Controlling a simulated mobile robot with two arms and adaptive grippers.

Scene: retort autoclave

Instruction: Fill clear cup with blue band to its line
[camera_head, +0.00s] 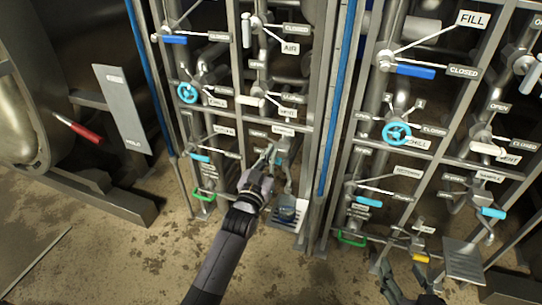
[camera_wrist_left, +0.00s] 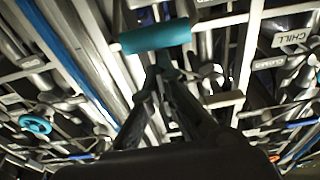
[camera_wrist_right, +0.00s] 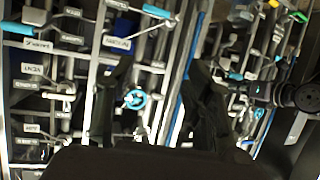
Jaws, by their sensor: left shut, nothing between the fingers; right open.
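The cup with the blue band (camera_head: 287,213) stands on a small drip shelf (camera_head: 280,225) at the foot of the left pipe bay in the head view. It is small and dark there, so its line and liquid level cannot be made out. My left gripper (camera_head: 266,160) is shut and empty, above and left of the cup, beside a cyan valve handle (camera_head: 279,161). In the left wrist view a teal handle (camera_wrist_left: 156,37) lies just beyond the closed fingertips (camera_wrist_left: 166,62); contact is unclear. My right gripper (camera_head: 412,290) is open and empty at the bottom right.
Blue-handled FILL valve (camera_head: 415,71), round CHILL wheel (camera_head: 397,133) and other labelled valves crowd the racks. Another sample handle (camera_head: 492,212) and an empty shelf (camera_head: 463,262) are at right. A red-handled vessel door (camera_head: 78,128) is at left. The front floor (camera_head: 130,265) is clear.

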